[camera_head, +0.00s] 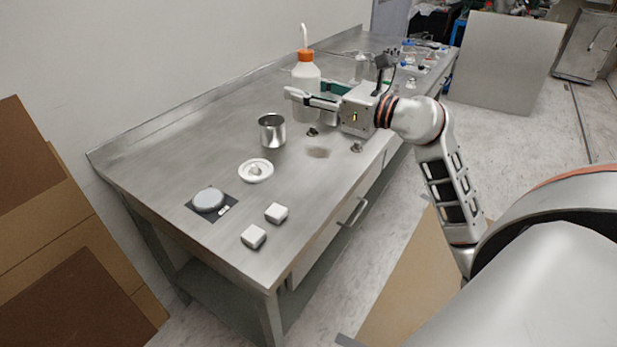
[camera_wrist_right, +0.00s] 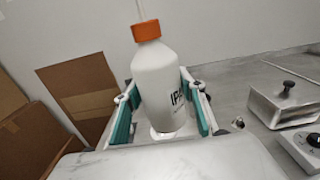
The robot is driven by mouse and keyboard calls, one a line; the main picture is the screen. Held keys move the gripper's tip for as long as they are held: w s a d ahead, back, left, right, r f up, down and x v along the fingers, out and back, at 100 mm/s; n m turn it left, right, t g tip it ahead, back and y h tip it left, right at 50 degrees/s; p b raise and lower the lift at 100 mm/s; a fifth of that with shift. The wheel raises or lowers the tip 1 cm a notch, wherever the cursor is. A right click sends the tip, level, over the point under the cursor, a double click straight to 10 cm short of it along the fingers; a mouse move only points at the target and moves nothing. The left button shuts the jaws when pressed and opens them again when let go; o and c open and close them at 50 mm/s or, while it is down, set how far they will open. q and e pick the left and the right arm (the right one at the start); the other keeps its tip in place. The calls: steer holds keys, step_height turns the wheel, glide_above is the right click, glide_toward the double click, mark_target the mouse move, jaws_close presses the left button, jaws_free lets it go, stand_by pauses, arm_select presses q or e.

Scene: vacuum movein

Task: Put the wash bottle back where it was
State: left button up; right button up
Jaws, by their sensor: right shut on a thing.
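The wash bottle (camera_head: 306,78) is white with an orange cap and a pale spout. It stands upright over the far part of the steel bench. My right gripper (camera_head: 306,97) reaches in from the right and is shut on the bottle's body. In the right wrist view, the bottle (camera_wrist_right: 160,85) sits between the teal-padded fingers of the right gripper (camera_wrist_right: 163,98), with dark lettering on its side. I cannot tell whether its base touches the bench. My left gripper is not in view.
On the bench (camera_head: 160,150) stand a metal cup (camera_head: 272,131), a white round dish (camera_head: 256,171), a grey disc (camera_head: 208,199) on a dark pad and two white blocks (camera_head: 277,213). A metal block with a knob (camera_wrist_right: 290,98) lies right of the bottle. The left bench end is bare.

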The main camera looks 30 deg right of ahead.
step_height(320, 180, down, 18)
steer(key=b, duration=0.4)
steer(key=shift+f, duration=0.6)
steer(key=o, duration=0.7)
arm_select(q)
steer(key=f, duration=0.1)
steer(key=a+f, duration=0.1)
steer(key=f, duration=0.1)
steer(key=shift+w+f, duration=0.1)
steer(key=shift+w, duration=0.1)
